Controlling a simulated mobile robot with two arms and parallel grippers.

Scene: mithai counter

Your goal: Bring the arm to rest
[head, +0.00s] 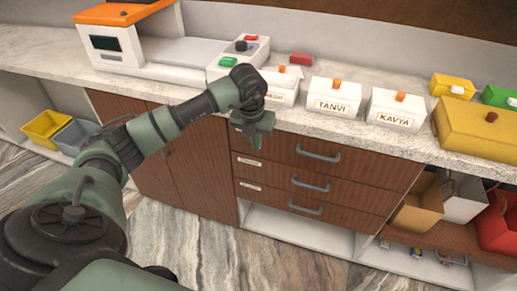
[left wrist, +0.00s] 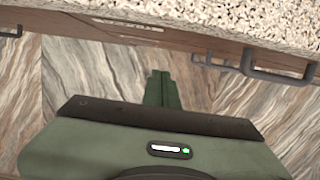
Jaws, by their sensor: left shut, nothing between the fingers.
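My left arm comes in from the left in the head view, with its dark and green links reaching toward the counter. My left gripper (head: 255,143) hangs in front of the counter's front edge, beside the top drawer (head: 318,151). In the left wrist view the gripper (left wrist: 161,75) shows its two green fingers together, with nothing between them. Below it in that view is only the floor (left wrist: 100,80). My right gripper is not in view.
On the counter (head: 345,133) stand white boxes labelled TANVI (head: 333,98) and KAVYA (head: 396,110), and a third partly hidden behind my arm. A yellow box (head: 478,126) stands at right. Drawer handles (head: 318,154) stick out near the gripper. Open floor (head: 220,245) lies in front.

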